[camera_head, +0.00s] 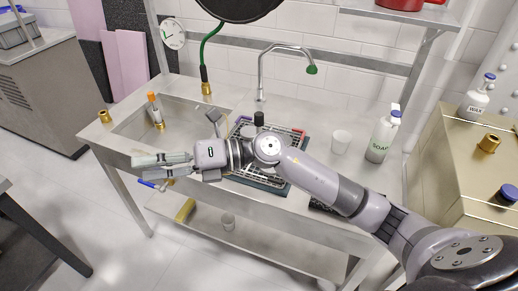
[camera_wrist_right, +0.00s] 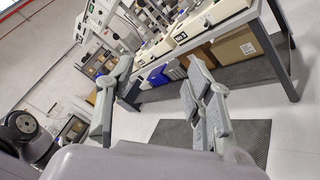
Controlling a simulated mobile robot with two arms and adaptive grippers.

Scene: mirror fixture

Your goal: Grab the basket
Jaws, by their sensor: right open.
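A wire rack (camera_head: 292,168) that may be the basket sits on a dark mat on the metal counter, right of the sink. It holds or supports several small items, and my right arm passes over it and hides much of it. My right gripper (camera_head: 140,168) is beyond the rack to the left, over the front edge of the sink, pointing left. Its fingers are spread and empty in the right wrist view (camera_wrist_right: 160,72), with no rack between them. My left gripper is out of view.
A faucet (camera_head: 285,47) rises behind the counter. A white cup (camera_head: 341,141) and a soap bottle (camera_head: 381,140) stand right of the rack. The sink (camera_head: 183,122) has an orange-topped bottle (camera_head: 153,105). The wrist view faces a distant table (camera_wrist_right: 282,62) with boxes.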

